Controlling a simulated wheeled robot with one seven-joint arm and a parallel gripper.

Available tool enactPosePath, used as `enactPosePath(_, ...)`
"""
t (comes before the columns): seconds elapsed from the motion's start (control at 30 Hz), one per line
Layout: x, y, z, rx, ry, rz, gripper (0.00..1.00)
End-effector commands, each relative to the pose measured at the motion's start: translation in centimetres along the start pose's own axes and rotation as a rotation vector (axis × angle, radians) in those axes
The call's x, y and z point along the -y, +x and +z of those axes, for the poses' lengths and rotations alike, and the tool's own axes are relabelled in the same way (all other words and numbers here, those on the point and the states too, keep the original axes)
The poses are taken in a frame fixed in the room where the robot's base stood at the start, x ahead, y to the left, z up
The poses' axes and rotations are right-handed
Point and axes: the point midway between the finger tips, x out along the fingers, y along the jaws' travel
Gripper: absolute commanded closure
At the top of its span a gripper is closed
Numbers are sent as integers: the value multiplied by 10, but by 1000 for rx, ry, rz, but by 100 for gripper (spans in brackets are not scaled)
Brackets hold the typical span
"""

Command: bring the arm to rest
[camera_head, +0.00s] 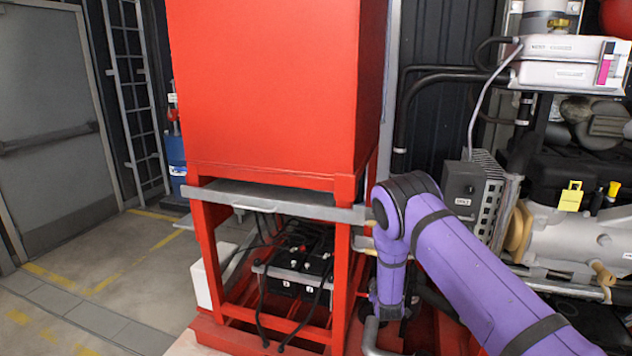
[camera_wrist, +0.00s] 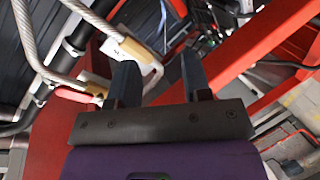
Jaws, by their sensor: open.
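My purple arm reaches in from the lower right in the head view, with its elbow raised beside the red stand and its forearm hanging down. In that view the gripper's fingers cannot be made out. In the wrist view my gripper (camera_wrist: 160,82) shows two dark fingers standing apart, with nothing held between them.
A red tank (camera_head: 270,85) stands on a red frame (camera_head: 343,270) with black batteries (camera_head: 295,275) below. Engine parts (camera_head: 570,235) and pipes crowd the right. Open floor (camera_head: 110,265) with yellow lines lies at the left, by a grey door (camera_head: 50,120) and ladder (camera_head: 135,95).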

Motion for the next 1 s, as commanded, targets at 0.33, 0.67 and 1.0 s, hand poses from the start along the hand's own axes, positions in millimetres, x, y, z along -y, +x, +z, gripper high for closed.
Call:
enactPosePath(0.33, -116, -39, -56, 74, 226, -108, 55)
enactPosePath(0.67, -210, -107, -91, 138, 412, -215, 55)
enactPosePath(1.0, -288, -203, -112, 206, 572, -321, 55)
